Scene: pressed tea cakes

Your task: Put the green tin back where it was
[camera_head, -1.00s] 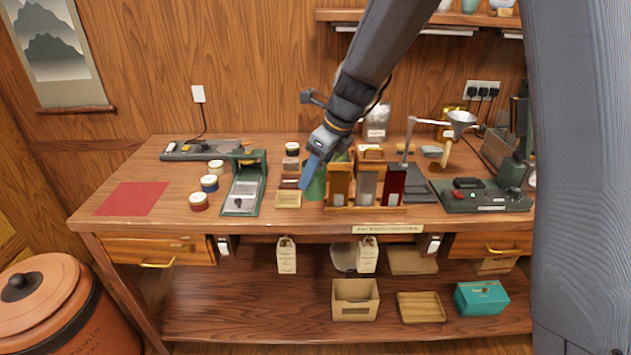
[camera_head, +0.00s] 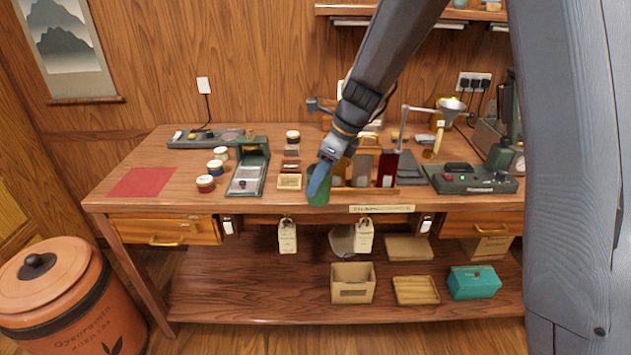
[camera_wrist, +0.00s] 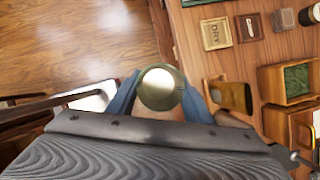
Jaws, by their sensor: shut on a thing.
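The green tin (camera_head: 319,200) is upright or nearly so at the front edge of the workbench, just left of the wooden rack. My gripper (camera_head: 320,178) is shut on it, and a blue finger covers part of its side in the head view. The wrist view shows the tin's pale round top (camera_wrist: 161,88) between my two blue fingers (camera_wrist: 160,95). Floor and the bench edge show around it there. I cannot tell whether its base touches the bench.
The wooden rack (camera_wrist: 276,84) with dark, grey and red holders stands close right of the tin. A small "DRY" box (camera_wrist: 216,34) lies to its left in the head view. A green scale (camera_head: 247,170), several jars and a red mat (camera_head: 142,182) are farther left. Open bench lies between mat and jars.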

